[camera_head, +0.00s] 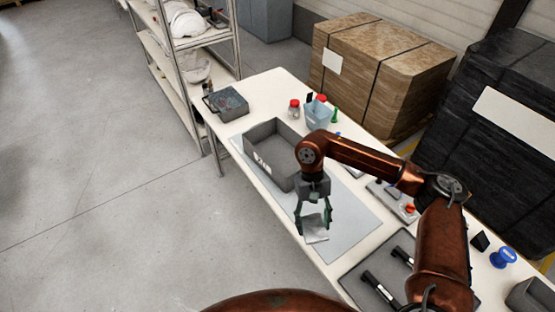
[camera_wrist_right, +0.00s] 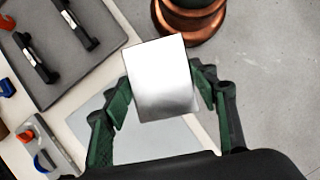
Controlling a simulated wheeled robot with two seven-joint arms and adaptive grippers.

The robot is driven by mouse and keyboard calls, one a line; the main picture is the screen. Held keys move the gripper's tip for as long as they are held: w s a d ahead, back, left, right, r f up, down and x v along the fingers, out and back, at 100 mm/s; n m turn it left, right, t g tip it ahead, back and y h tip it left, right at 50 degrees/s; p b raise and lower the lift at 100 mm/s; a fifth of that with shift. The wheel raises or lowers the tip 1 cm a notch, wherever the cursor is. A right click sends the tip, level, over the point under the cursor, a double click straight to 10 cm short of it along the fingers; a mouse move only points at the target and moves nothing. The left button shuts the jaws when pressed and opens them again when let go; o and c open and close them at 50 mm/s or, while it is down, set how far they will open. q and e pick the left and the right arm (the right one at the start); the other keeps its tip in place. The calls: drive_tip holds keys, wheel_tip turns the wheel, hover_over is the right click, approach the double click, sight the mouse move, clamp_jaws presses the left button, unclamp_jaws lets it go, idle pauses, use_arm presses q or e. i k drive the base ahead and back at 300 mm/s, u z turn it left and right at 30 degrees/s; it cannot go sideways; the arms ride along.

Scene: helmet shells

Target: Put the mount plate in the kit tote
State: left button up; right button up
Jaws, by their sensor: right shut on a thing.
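The mount plate (camera_wrist_right: 160,78) is a thin, shiny silver rectangle, held between the green fingers of my right gripper (camera_wrist_right: 160,95) in the right wrist view. In the head view the plate (camera_head: 314,230) shows below the right gripper (camera_head: 314,215), which hangs over the front part of the grey mat. The kit tote (camera_head: 284,137) is a grey open box with a white label on its near side. It stands on the table behind and to the left of the right gripper, and my right arm hides part of it. My left gripper is not in view.
A blue-grey bin (camera_head: 318,113) and red-capped jars stand behind the tote. A dark box (camera_head: 227,103) sits at the table's far left corner. A grey tray (camera_head: 365,270) with black-handled tools lies at the near right. The grey mat (camera_head: 350,208) is mostly bare.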

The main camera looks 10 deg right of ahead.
sight(297, 168)
drive_tip(key=u, duration=0.05)
drive_tip(key=i, duration=1.45)
drive_tip(key=z, duration=0.35)
